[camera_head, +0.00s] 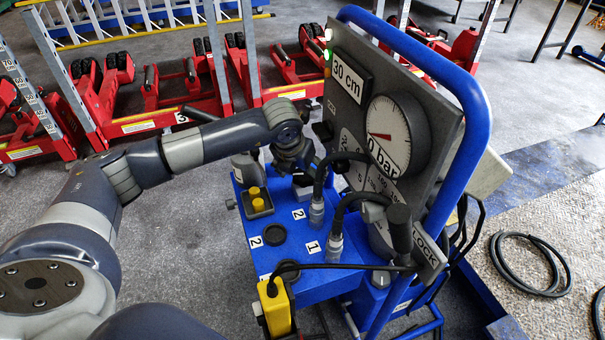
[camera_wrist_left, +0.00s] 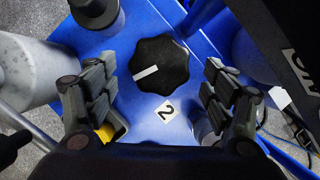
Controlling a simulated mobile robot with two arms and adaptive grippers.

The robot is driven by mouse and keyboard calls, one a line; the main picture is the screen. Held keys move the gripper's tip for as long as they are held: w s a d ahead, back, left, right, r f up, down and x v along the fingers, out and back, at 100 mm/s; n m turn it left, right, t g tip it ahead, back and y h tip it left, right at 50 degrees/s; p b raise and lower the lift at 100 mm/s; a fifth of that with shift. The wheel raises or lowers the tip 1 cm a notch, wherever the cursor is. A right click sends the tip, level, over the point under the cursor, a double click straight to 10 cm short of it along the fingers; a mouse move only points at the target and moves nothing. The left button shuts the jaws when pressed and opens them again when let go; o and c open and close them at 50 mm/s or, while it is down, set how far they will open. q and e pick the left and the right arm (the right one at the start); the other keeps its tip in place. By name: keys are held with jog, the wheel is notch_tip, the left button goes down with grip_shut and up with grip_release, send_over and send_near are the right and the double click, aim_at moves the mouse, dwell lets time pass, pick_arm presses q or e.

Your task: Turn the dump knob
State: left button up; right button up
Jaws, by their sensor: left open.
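A black lobed knob (camera_wrist_left: 158,62) with a white pointer line sits on the blue panel top in the left wrist view. A white label "2" (camera_wrist_left: 167,111) lies beside it. My left gripper (camera_wrist_left: 160,82) is open, with one finger on each side of the knob in that view. Whether the fingers touch it cannot be told. In the head view my left gripper (camera_head: 303,172) points down over the rear of the blue trolley top (camera_head: 325,282) and mostly hides what is under it. My right gripper is not in view.
A panel with a pressure gauge (camera_head: 390,134) and a "30 cm" display (camera_head: 347,77) stands right of the gripper. Hose couplings (camera_head: 334,247), a yellow button (camera_head: 257,199) and a yellow-and-black control (camera_head: 274,306) are close by. A blue tube frame (camera_head: 476,95) edges the panel.

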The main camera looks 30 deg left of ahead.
pick_arm(q)
jog(key=shift+w+f, duration=0.15)
jog(key=shift+f, duration=0.2)
jog(key=c, duration=1.1)
jog(key=shift+o, duration=0.2)
